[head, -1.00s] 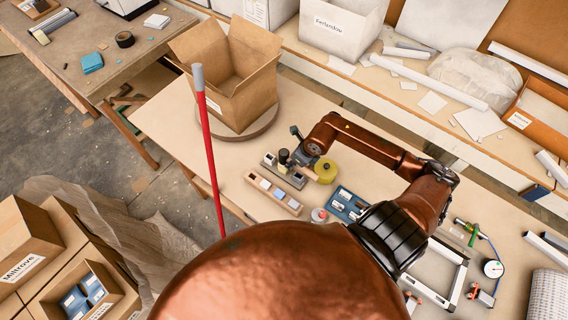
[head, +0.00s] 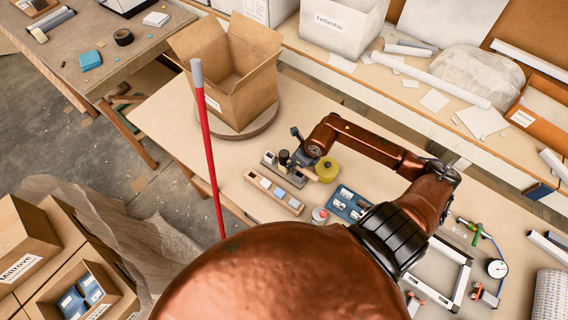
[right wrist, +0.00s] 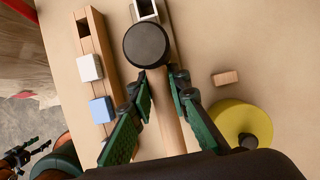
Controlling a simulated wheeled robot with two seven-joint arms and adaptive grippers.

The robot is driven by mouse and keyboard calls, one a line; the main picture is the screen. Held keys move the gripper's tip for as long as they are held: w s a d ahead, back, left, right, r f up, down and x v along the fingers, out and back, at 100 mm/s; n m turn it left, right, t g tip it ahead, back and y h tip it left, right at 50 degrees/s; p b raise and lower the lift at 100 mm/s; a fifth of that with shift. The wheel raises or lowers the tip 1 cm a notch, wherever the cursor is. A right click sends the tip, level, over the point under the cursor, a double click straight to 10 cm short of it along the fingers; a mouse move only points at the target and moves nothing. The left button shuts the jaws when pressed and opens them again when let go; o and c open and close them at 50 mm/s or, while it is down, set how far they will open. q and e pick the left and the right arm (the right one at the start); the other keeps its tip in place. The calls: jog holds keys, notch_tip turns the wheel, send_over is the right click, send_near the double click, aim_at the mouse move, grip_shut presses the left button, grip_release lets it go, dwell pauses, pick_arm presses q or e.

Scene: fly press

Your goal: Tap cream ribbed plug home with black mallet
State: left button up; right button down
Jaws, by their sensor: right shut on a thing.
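My right gripper (right wrist: 162,92) is shut on the wooden handle of the black mallet. The round black mallet head (right wrist: 147,45) is beyond the fingertips in the right wrist view. In the head view my right gripper (head: 302,159) is over the bench and the mallet head (head: 284,157) shows at its left. A pale square-ended part (right wrist: 146,9) lies just beyond the head, partly covered by it. I cannot make out the cream ribbed plug. Dark jaw-like parts, probably my left gripper (right wrist: 17,156), show at the lower left of the wrist view; their opening is unclear.
A wooden rack (right wrist: 83,30) holds a white block (right wrist: 90,67) and a blue block (right wrist: 101,109). A round yellow object (right wrist: 236,118) and a small wooden block (right wrist: 226,78) are at the right.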

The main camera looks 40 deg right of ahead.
jog(key=shift+r+p, duration=0.75)
jog(key=shift+r, duration=0.45)
jog(key=shift+r+p, duration=1.5)
jog(key=shift+r, duration=1)
